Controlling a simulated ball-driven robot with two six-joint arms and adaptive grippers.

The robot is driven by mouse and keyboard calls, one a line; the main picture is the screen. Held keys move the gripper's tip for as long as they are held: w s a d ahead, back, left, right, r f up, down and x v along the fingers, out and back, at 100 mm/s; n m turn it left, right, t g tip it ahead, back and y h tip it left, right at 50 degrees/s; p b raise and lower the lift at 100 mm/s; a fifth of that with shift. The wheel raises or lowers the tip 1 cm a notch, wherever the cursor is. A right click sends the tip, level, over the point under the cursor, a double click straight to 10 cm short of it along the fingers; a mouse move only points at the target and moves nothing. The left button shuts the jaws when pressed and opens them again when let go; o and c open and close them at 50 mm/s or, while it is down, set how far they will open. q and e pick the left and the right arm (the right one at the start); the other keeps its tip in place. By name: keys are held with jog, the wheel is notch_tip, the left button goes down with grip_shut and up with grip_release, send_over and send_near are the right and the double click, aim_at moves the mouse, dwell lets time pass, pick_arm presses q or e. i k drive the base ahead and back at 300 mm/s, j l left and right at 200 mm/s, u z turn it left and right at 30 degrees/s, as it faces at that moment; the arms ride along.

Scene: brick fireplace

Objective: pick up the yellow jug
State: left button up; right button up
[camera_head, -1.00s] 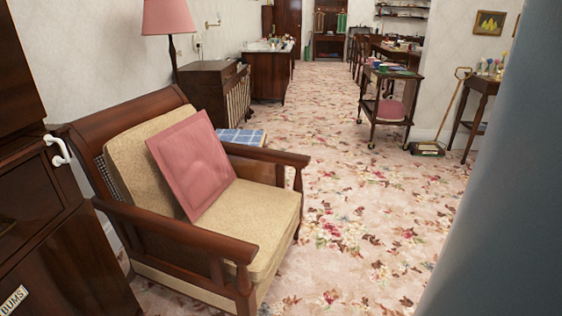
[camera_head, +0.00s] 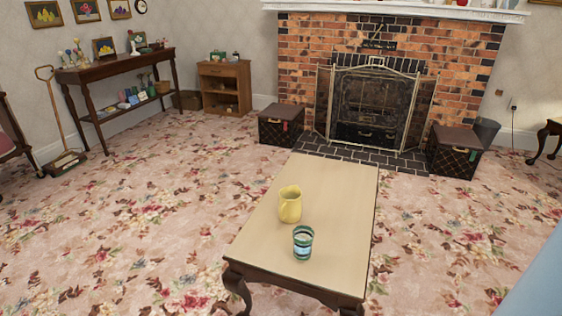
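The yellow jug (camera_head: 289,206) stands upright on a low wooden coffee table (camera_head: 335,184) in the head view. It is near the middle of the table, toward the left edge. A glass with teal bands (camera_head: 303,243) stands on the table in front of the jug and a little to its right, close to the near end. Neither of my grippers shows in the view, and nothing is seen holding the jug.
A brick fireplace (camera_head: 399,62) with a folding screen stands behind the table. Dark boxes flank it, one at left (camera_head: 282,125) and one at right (camera_head: 454,153). A console table (camera_head: 117,72) lines the left wall. Open floral carpet (camera_head: 140,215) lies left of the table.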

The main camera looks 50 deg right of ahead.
aim_at(290, 209)
jog(key=z, duration=1.65)
jog(key=i+j+z, duration=0.1)
jog(key=i+j, duration=0.2)
jog(key=j, duration=0.1)
